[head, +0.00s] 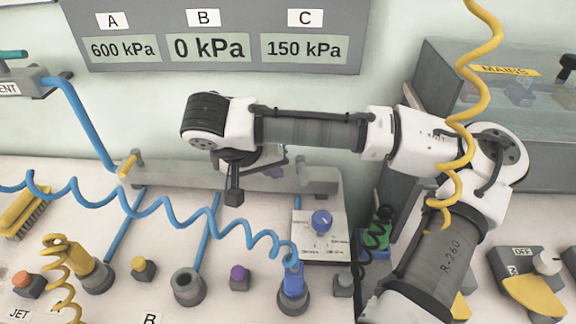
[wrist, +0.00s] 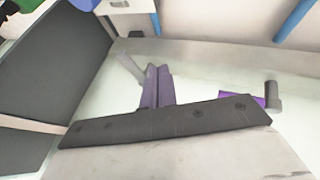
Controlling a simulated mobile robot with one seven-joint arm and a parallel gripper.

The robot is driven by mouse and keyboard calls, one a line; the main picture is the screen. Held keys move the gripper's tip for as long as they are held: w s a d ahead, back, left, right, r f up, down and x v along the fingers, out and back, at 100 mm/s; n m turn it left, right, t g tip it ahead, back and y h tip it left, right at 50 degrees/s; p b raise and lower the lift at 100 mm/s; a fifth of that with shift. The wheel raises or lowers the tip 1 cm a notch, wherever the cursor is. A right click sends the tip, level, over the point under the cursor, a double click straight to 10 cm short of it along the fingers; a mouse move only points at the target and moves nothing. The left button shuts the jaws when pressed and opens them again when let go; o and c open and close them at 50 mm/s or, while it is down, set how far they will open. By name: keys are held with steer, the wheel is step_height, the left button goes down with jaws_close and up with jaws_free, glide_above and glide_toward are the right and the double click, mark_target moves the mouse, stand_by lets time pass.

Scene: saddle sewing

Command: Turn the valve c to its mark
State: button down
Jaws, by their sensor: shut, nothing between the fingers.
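No valve carries a readable letter. On the grey manifold (head: 180,177), a grey post (head: 303,172) stands at the right, below the C display (head: 305,48), which reads 150 kPa. A yellow valve handle (head: 128,165) is at the manifold's left. My gripper (head: 234,197) is shut and empty in front of the manifold; its fingers (wrist: 157,72) are close together in the wrist view.
A blue knob (head: 321,220) sits on a white scale plate (head: 318,245) to the right. Coiled blue (head: 150,208) and yellow (head: 478,75) hoses hang nearby. Tools and coloured buttons line the front. A glass-fronted box (head: 500,100) marked MAINS is at right.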

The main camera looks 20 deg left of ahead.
mark_target(302, 176)
steer(key=d, duration=0.1)
steer(key=w+d, duration=0.1)
steer(key=shift+d+f+p, duration=0.15)
steer(key=shift+d+p, duration=0.15)
steer(key=shift+d, duration=0.1)
steer(key=shift+w, duration=0.1)
